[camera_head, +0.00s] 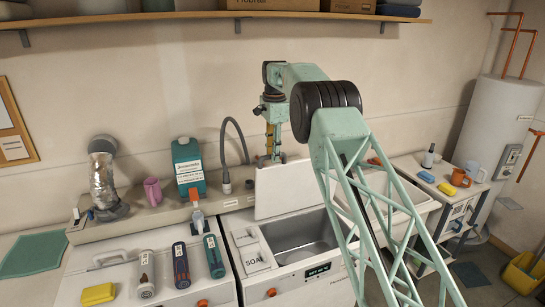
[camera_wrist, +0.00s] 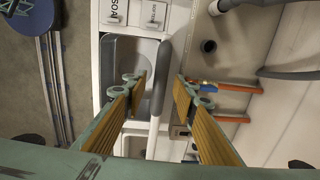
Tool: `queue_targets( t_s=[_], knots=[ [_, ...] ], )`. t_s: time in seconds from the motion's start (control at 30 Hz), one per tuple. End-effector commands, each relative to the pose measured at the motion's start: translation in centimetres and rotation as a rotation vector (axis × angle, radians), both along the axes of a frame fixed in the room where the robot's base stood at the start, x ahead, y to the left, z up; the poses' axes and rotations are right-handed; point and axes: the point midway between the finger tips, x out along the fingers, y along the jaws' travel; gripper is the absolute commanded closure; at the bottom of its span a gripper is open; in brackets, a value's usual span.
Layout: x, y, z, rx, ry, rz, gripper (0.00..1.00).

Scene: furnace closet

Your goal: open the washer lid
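The washer (camera_head: 325,287) stands in the middle, with a lit display and a soap drawer on its top. Its white lid (camera_head: 285,187) stands about upright at the back, and the grey tub (camera_head: 300,236) below is uncovered. My gripper (camera_head: 273,154) is at the lid's top edge, partly hidden behind it. In the wrist view my gripper (camera_wrist: 160,80) has its two fingers apart. The lid (camera_wrist: 154,138) shows edge-on between them, with a dark grey handle (camera_wrist: 161,78). Gaps show on both sides, so the fingers do not close on it. Contact cannot be told.
A grey hose (camera_head: 236,135) and a teal detergent jug (camera_head: 188,167) stand behind and left. Several bottles and a yellow sponge (camera_head: 98,294) lie on the left machine. A shelf (camera_head: 200,16) runs along the wall above.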

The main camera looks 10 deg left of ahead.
Motion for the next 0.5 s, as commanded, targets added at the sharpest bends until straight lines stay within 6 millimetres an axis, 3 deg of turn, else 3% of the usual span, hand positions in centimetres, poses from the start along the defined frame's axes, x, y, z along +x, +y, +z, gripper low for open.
queue_targets(
  t_s=[0.5],
  knots=[
    [-0.7,-0.3,6.9,0.003,-0.006,0.001,0.74]
  ],
)
